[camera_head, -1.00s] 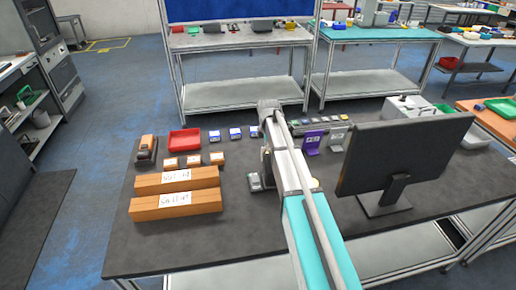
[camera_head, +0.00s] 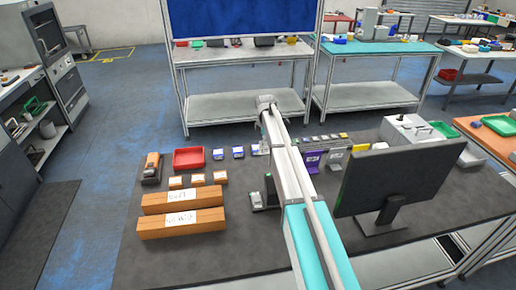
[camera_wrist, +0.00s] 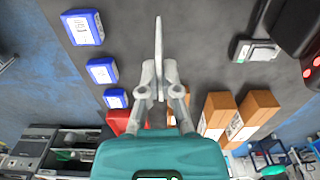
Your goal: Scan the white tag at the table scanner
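In the wrist view my gripper (camera_wrist: 158,70) has its two fingers closed in on a thin white tag (camera_wrist: 158,36), which I see almost edge-on. The tag sticks out past the fingertips and is clear of the other things in that view. In the head view my arm reaches over the dark table, and the tag is hard to make out. A small grey and black device (camera_head: 264,200), perhaps the table scanner, stands beside my arm. It also shows in the wrist view (camera_wrist: 256,50), to the right of my gripper.
Blue-and-white boxes (camera_head: 219,153), a red tray (camera_head: 188,158) and small orange boxes (camera_head: 175,182) stand left of my arm. Two long cartons (camera_head: 181,222) lie nearer. A black monitor (camera_head: 400,182) and a purple stand (camera_head: 312,160) are on the right. Bare table (camera_head: 200,256) lies in front.

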